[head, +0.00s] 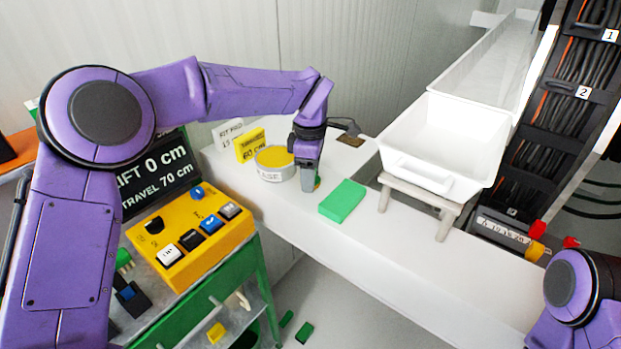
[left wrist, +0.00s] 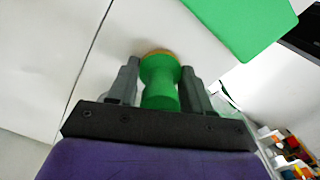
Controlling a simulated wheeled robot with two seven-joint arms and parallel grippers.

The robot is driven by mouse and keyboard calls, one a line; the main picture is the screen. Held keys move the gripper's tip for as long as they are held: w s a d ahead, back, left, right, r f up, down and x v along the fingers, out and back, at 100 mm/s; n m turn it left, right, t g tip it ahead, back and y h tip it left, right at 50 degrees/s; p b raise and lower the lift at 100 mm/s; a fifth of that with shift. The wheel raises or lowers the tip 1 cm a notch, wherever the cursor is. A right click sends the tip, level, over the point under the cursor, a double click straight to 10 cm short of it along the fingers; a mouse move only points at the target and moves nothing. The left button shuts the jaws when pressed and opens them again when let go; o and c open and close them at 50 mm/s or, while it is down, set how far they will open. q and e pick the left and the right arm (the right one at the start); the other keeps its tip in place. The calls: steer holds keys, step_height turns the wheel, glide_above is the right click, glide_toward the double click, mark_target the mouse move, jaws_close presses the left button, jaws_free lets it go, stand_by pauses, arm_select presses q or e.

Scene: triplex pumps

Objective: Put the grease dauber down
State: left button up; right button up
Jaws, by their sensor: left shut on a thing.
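My left gripper (head: 309,182) is over the white bench, just right of the round grease tin (head: 275,163) with its yellow contents. In the left wrist view the left gripper (left wrist: 160,80) is shut on the green handle of the grease dauber (left wrist: 160,83), with a brownish-yellow edge at its far end. In the head view only a small bit of the dauber (head: 317,183) shows beside the fingertips. I cannot tell whether the dauber touches the bench. My right gripper is not in view; only part of my right arm shows at the lower right.
A green block (head: 342,201) lies on the bench (head: 370,258) right of the gripper. A white tub (head: 445,145) stands on a small stand behind it. Yellow and white signs (head: 250,146) stand behind the tin. A yellow button box (head: 190,236) is at the left.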

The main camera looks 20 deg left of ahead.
arm_select(q)
steer(key=shift+s, duration=0.15)
steer(key=o, duration=0.9)
steer(key=shift+f, duration=0.1)
step_height(320, 180, up, 12)
steer(key=shift+r, duration=0.25)
